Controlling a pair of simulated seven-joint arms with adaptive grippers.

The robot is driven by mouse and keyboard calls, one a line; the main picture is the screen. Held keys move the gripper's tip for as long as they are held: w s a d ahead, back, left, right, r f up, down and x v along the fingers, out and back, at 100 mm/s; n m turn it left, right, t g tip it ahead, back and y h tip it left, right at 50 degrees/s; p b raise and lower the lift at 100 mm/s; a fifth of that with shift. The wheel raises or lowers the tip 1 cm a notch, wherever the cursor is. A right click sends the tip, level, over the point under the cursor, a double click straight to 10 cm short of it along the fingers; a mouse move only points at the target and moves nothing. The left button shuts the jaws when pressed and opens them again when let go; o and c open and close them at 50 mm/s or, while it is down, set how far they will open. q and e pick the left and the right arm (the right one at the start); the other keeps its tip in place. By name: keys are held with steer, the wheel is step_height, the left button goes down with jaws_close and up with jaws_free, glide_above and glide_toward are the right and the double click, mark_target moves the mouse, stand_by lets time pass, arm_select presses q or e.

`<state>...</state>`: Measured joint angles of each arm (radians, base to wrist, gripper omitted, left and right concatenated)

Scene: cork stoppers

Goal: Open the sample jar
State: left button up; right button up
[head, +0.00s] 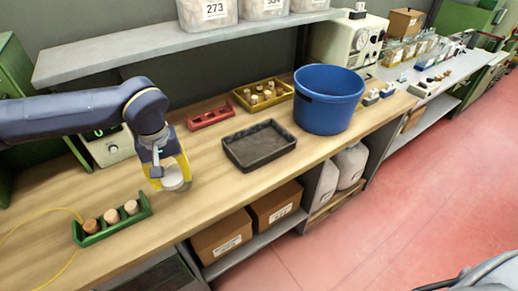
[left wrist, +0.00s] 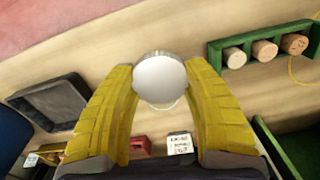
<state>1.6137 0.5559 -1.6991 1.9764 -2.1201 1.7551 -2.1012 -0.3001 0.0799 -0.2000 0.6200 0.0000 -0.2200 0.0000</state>
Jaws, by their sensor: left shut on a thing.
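The sample jar (head: 178,187) shows below my left gripper (head: 170,174) at the middle left of the bench. Its round, pale lid (left wrist: 159,82) is between the yellow fingertips of the left gripper (left wrist: 160,70) in the left wrist view. The gripper is shut on the lid, one finger at each side. A thin clear rim of the jar shows just under the lid; the rest is hidden. I cannot tell whether the lid sits loose or tight, or whether the jar's base touches the bench. My right gripper is not in view.
A green rack (head: 137,222) with three corks stands near the front left. A black tray (head: 270,164), a blue bucket (head: 328,113), a red rack (head: 209,115) and a yellow tray (head: 285,91) with several corks stand to the right. A shelf (head: 150,51) overhangs the back.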

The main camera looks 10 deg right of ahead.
arm_select(q)
steer(key=w+d+r+n, duration=0.3)
steer(key=w+d+n, duration=0.2)
steer(key=d+n, duration=0.15)
step_height(320, 180, up, 3)
steer(key=n, duration=2.6)
glide_above(214, 177)
step_height(214, 177, down, 20)
steer(key=shift+r, duration=0.1)
steer(key=shift+f, duration=0.2)
steer(key=o, duration=1.3)
steer(key=shift+c, duration=0.2)
